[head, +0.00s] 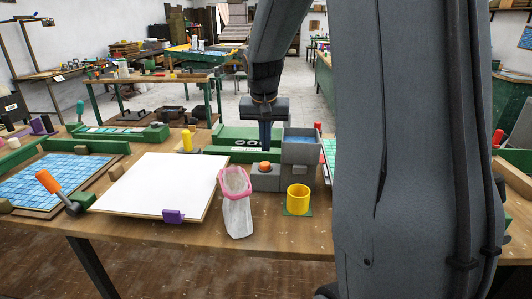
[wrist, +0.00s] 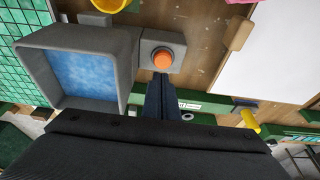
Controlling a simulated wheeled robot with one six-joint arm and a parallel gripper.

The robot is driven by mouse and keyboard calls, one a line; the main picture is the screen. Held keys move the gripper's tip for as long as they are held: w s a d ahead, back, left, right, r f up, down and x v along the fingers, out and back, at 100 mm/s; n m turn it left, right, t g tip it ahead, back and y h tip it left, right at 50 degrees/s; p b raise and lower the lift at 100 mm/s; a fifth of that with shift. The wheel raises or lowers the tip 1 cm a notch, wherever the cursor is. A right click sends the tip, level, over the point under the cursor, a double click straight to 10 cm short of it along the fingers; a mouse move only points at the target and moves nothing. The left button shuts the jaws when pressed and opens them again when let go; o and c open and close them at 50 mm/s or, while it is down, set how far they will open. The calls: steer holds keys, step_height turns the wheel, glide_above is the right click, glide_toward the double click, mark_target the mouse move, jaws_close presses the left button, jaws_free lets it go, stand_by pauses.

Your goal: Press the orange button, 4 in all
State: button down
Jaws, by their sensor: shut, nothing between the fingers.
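The orange button (head: 264,165) sits on top of a small grey box (head: 266,181) on the workbench. In the wrist view the button (wrist: 162,59) shows as an orange disc on its grey box, just beyond my fingertips. My gripper (head: 265,147) points down from above, close to the button and seemingly behind it in the head view. Its dark fingers (wrist: 160,82) are together and hold nothing. I cannot tell the exact gap between fingertips and button; the button's face is uncovered in the wrist view.
A taller grey bin with a blue inside (head: 300,152) adjoins the button box on the right. A yellow cup (head: 298,199) and a pink-rimmed white bag (head: 236,205) stand in front. A white board (head: 150,184) lies left. A green machine (head: 240,134) is behind.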

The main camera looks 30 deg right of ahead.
mark_target(266, 164)
steer(key=shift+f+p, duration=0.5)
steer(key=shift+f, duration=1.7)
steer(key=shift+f+b, duration=0.4)
steer(key=shift+f, duration=0.35)
steer(key=shift+s+a+f, duration=0.1)
steer(key=shift+s+f, duration=0.2)
steer(key=shift+f, duration=0.1)
steer(key=shift+w+r+p, duration=0.1)
steer(key=shift+r+p, duration=0.25)
steer(key=shift+r, duration=0.2)
step_height(266, 164, up, 4)
steer(key=p, duration=0.2)
steer(key=shift+w+r+p, duration=0.1)
steer(key=shift+r+p, duration=0.05)
steer(key=shift+p, duration=0.25)
steer(key=b+v, duration=0.2)
steer(key=v, duration=0.7)
steer(key=shift+r+b, duration=0.3)
steer(key=shift+r, duration=0.15)
